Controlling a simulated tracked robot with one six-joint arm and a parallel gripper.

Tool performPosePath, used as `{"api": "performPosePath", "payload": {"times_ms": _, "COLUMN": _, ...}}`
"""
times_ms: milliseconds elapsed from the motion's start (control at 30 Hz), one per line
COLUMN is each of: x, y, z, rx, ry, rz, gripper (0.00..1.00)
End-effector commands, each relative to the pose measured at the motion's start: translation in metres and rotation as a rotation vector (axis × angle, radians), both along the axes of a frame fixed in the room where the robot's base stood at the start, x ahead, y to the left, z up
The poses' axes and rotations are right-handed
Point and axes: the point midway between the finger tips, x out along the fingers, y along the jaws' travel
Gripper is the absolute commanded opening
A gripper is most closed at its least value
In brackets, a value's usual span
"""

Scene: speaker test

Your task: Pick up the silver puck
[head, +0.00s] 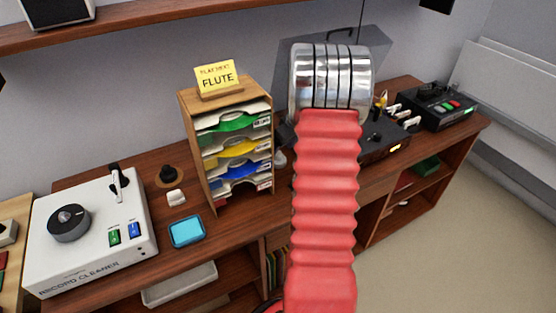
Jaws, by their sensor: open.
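I cannot make out the silver puck with certainty. A small silvery-grey rounded thing (280,158) shows between the sleeve rack and my arm. It is partly hidden, and I cannot tell if it is the puck. A dark grey round piece with a lighter centre (68,222) sits on top of the white record cleaner (85,262). My arm, with a red ribbed sleeve and shiny metal rings, rises through the middle right of the view and covers part of the bench. My gripper's fingers cannot be made out.
On the brown bench (225,228) stand a wooden rack (200,148) with a yellow FLUTE sign (217,78), a blue square pad (187,232), a small white block (176,197) and a black knob-like piece (168,175). Black equipment (437,105) stands right. Floor (440,240) is clear.

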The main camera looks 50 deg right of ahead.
Motion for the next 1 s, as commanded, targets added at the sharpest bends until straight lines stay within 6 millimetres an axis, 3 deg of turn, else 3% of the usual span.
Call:
{"api": "performPosePath", "payload": {"times_ms": 300, "x": 0.014, "y": 0.002, "z": -0.035, "rx": 0.0, "ry": 0.001, "rz": 0.001, "gripper": 0.72}}
{"api": "performPosePath", "payload": {"times_ms": 867, "x": 0.015, "y": 0.002, "z": -0.037, "rx": -0.001, "ry": 0.001, "rz": 0.002, "gripper": 0.72}}
{"api": "performPosePath", "payload": {"times_ms": 1000, "x": 0.015, "y": 0.002, "z": -0.037, "rx": -0.001, "ry": 0.001, "rz": 0.002, "gripper": 0.64}}
